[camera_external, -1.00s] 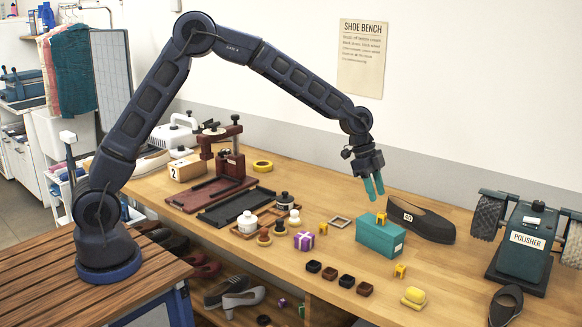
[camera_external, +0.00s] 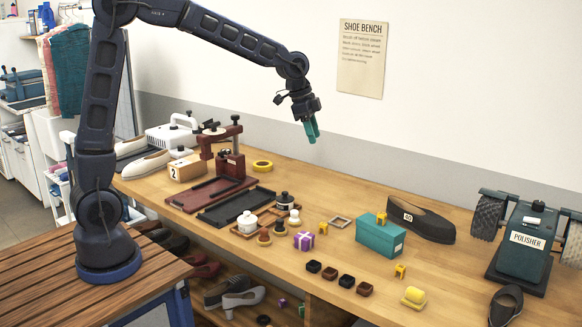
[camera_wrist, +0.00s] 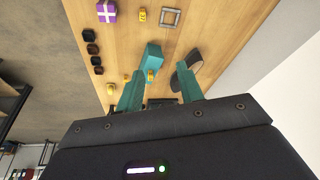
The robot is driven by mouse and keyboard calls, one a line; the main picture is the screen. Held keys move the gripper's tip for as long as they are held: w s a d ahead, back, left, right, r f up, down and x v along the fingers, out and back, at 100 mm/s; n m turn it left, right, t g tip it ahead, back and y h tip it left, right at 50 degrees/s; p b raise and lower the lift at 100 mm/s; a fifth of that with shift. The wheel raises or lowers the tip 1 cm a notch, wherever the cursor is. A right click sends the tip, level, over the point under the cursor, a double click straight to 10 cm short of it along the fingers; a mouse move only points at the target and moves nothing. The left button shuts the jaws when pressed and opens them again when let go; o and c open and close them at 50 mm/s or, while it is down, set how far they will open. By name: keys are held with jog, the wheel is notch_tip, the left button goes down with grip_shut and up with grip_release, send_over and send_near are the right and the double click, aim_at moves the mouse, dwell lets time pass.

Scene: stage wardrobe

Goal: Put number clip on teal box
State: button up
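The teal box (camera_external: 378,236) stands on the bench, right of the middle; the wrist view also shows it (camera_wrist: 154,54). A small yellow number clip (camera_external: 381,218) sits at the top of the box, and it shows at one end of the box in the wrist view (camera_wrist: 151,76). Two similar yellow clips stand on the bench: one (camera_external: 323,228) left of the box, one (camera_external: 400,271) in front of it. My gripper (camera_external: 314,134) is raised high, up and left of the box. Its teal fingers (camera_wrist: 160,88) are apart with nothing between them.
A dark shoe (camera_external: 422,221) lies behind the box, with the polisher (camera_external: 525,245) farther right. A purple gift box (camera_external: 304,240), an empty square frame (camera_external: 340,221) and several small dark blocks (camera_external: 330,273) lie nearby. A yellow block (camera_external: 414,296) is near the front edge.

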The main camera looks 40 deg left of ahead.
jog(key=s+a+r+n+t+y, duration=0.1)
jog(key=s+a+r+n, duration=0.25)
jog(key=s+a, duration=0.55)
jog(key=s+a+r+n+t+y, duration=0.1)
jog(key=s+a+r+n, duration=0.3)
jog(key=a, duration=1)
jog(key=s+a+f+n, duration=0.2)
jog(key=s+a+n, duration=0.1)
jog(key=s+a, duration=0.3)
jog(key=s+a+f+n, duration=0.2)
jog(key=s+a, duration=0.3)
jog(key=s, duration=0.6)
jog(key=shift+s+a+f+n+t+y, duration=0.2)
jog(key=shift+s+a+n+t+y, duration=0.1)
jog(key=shift+a+n+y, duration=0.15)
